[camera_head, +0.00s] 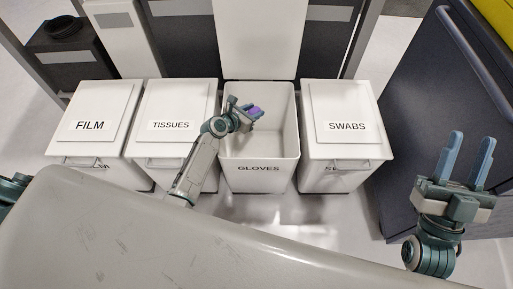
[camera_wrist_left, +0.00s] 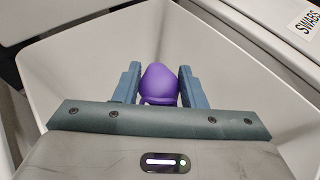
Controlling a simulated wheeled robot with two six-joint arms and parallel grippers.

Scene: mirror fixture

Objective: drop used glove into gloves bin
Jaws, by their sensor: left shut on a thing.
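The purple glove (camera_head: 254,111) is held by my left gripper (camera_head: 248,110), over the open gloves bin (camera_head: 258,168). In the left wrist view the glove (camera_wrist_left: 159,82) sits between the two blue fingers of the left gripper (camera_wrist_left: 159,88), with the white bin walls (camera_wrist_left: 75,85) around and below it. The bin's lid stands raised behind it. My right gripper (camera_head: 467,160) is open and empty at the right, with its fingers pointing up, in front of the dark cabinet.
Closed bins marked FILM (camera_head: 90,113) and TISSUES (camera_head: 172,115) stand left of the gloves bin. A closed SWABS bin (camera_head: 340,115) stands right of it. A dark cabinet (camera_head: 430,90) is at the far right. Pale floor shows in front of the bins.

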